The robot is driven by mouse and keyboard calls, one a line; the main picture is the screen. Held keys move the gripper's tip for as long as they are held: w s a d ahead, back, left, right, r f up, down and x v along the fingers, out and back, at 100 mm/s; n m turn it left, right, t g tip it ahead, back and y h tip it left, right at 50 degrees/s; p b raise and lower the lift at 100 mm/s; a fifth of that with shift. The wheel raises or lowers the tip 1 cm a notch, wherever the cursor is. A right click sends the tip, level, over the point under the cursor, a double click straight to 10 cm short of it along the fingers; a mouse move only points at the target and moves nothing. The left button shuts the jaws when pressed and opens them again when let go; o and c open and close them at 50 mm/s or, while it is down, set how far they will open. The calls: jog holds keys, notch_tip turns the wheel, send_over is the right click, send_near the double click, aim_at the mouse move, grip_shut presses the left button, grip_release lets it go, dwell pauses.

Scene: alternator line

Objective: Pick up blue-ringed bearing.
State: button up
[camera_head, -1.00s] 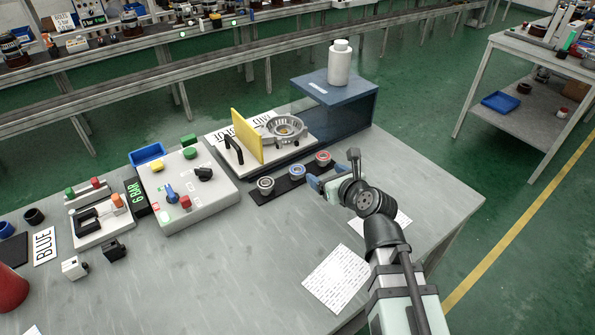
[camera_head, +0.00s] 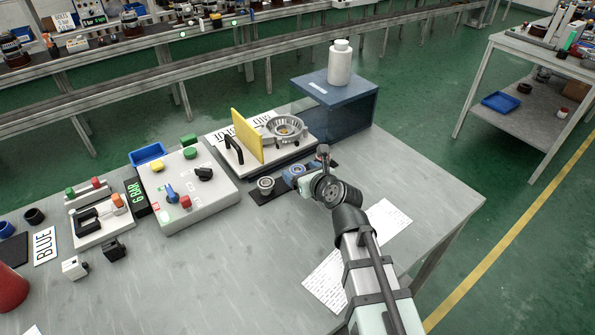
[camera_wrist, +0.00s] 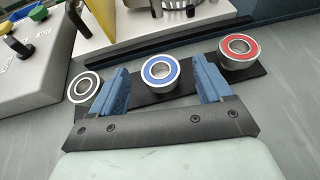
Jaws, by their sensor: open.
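In the wrist view my gripper (camera_wrist: 161,84) is open, with one blue finger on each side of the blue-ringed bearing. I cannot tell whether the fingers touch it. In the head view my gripper (camera_head: 298,177) is over the strip, and the grey bearing (camera_head: 265,184) stays clear to its left.
A fixture with a yellow plate (camera_head: 246,136) and a metal housing (camera_head: 285,128) stands just behind the strip. A control box (camera_head: 187,190) is to the left, and a blue stand (camera_head: 345,103) with a white bottle (camera_head: 340,63) behind right. Paper sheets lie in front right.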

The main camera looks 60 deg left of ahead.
jog(key=shift+a+f, duration=0.15)
jog(key=shift+a, duration=0.2)
jog(key=shift+c, duration=0.4)
jog(key=c, duration=1.1)
